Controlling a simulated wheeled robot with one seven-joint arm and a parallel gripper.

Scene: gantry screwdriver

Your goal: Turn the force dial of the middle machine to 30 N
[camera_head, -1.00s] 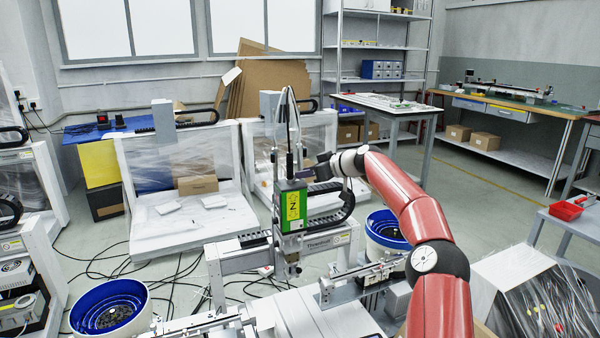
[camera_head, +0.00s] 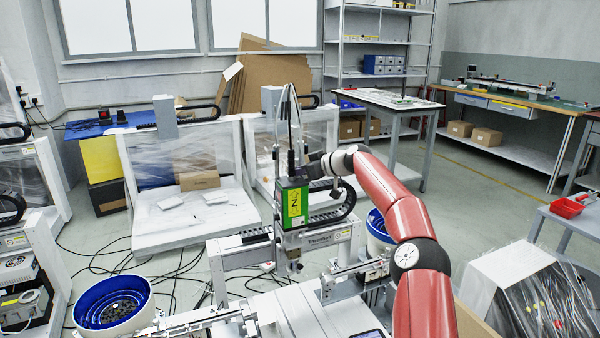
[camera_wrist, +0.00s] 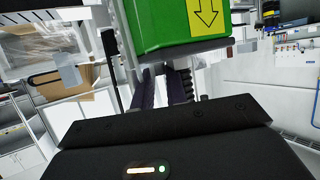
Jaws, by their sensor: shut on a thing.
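The middle machine's green screwdriver unit (camera_head: 292,205), with a yellow Z label, stands upright on its gantry in the head view. Its green housing (camera_wrist: 165,28) fills the top of the wrist view. My gripper (camera_head: 314,172) is at the unit's right upper side, partly hidden behind it. In the wrist view my gripper's dark fingers (camera_wrist: 168,78) reach up to the housing's lower edge and are shut on a small part there. The housing hides the fingertips. The force dial and its scale are hidden, so its setting cannot be read.
A black cable chain (camera_head: 335,212) curves just below my gripper. A cable loop (camera_head: 291,115) rises above the unit. A blue-lined bowl (camera_head: 378,226) stands right of the gantry and another (camera_head: 112,303) at lower left. Wrapped machines (camera_head: 190,180) stand behind.

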